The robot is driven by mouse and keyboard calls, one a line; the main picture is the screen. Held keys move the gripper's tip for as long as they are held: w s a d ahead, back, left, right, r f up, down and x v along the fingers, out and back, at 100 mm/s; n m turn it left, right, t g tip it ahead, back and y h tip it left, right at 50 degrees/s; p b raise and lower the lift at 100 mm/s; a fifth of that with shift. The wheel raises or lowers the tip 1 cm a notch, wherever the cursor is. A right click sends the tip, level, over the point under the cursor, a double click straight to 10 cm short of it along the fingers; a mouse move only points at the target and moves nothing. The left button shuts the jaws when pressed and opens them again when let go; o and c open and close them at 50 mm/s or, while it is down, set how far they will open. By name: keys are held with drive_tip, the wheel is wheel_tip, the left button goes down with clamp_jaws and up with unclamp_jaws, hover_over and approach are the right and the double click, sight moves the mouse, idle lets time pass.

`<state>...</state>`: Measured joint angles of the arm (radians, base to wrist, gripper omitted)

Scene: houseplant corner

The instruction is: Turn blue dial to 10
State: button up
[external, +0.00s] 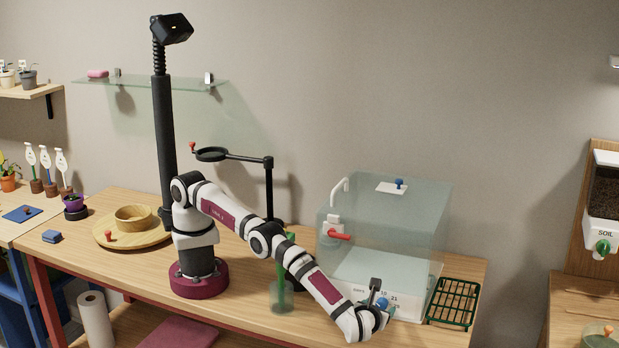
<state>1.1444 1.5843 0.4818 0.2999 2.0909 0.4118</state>
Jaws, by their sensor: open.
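The blue dial (382,304) is on the white front panel (405,303) of a clear box at the right of the table.
The clear box (390,225) has a red-handled tap (338,236) on its left side and a blue knob (399,183) on its lid. A green wire rack (455,302) lies right of it. A clear jar with a green item (282,295) stands close beside my forearm.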

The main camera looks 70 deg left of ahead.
wheel_tip(320, 180, up, 4)
drive_tip(key=shift+f, duration=0.25)
drive_tip(key=s+d+r, duration=0.3)
drive_tip(key=s+r, duration=0.4)
drive_tip(key=s, duration=0.4)
drive_tip(key=shift+s+r, duration=0.2)
drive_tip(key=shift+r, duration=0.05)
drive_tip(key=s+d+f+n+t+h, duration=0.2)
drive_tip(key=d+f+n+t, duration=0.2)
drive_tip(key=f+n, duration=0.35)
drive_tip(key=shift+n, duration=0.55)
drive_tip(key=x, duration=1.6)
drive_tip(key=shift+r, duration=0.1)
drive_tip(key=shift+c, duration=0.3)
